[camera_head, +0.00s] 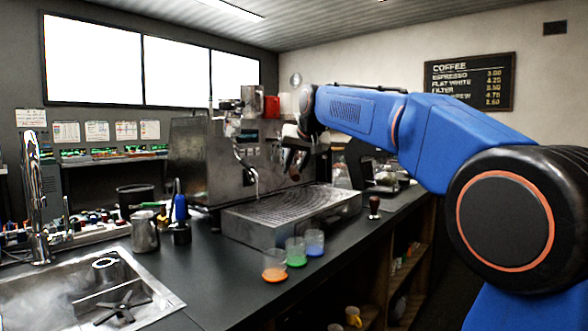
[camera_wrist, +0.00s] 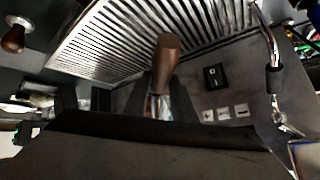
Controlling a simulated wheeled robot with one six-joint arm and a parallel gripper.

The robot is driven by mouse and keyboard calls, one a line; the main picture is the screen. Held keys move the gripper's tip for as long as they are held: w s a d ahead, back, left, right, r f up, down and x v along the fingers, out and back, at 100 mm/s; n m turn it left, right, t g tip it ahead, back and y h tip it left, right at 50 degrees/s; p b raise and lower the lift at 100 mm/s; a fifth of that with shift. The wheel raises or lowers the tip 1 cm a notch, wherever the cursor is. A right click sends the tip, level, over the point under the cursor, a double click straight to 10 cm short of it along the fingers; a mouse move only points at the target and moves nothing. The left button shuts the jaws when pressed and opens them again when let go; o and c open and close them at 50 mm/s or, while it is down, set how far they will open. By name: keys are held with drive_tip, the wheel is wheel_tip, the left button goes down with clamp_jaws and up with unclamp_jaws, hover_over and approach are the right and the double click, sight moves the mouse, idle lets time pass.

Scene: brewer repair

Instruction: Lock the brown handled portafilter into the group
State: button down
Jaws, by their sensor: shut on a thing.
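The espresso machine (camera_head: 215,160) stands on the dark counter. My gripper (camera_head: 297,152) is at its front, above the drip tray. In the wrist view my gripper (camera_wrist: 159,98) is shut on the brown handled portafilter (camera_wrist: 168,58), with the brown handle standing out past the fingers over the tray grill. The portafilter's basket and the group are hidden behind my gripper and wrist, so I cannot tell whether the portafilter sits in the group.
The slatted drip tray (camera_head: 290,210) lies below my gripper. A steam wand (camera_wrist: 272,60) hangs beside a black switch (camera_wrist: 212,76) and several buttons. Three coloured cups (camera_head: 296,252) and a brown-handled tamper (camera_head: 374,206) stand near the counter edge. A metal jug (camera_head: 145,232) stands by the sink.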

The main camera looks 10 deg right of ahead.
drive_tip(key=shift+d, duration=0.1)
idle(0.4)
drive_tip(key=w+d+n+g+y, duration=0.2)
drive_tip(key=d+n+y, duration=0.3)
drive_tip(key=n, duration=0.3)
drive_tip(key=shift+d+n+g+y, duration=0.35)
drive_tip(key=shift+d+g, duration=0.25)
drive_tip(key=shift+d, duration=0.2)
idle(0.7)
drive_tip(key=c, duration=1.4)
unclamp_jaws()
drive_tip(key=shift+d, duration=0.1)
drive_tip(key=v, duration=1.7)
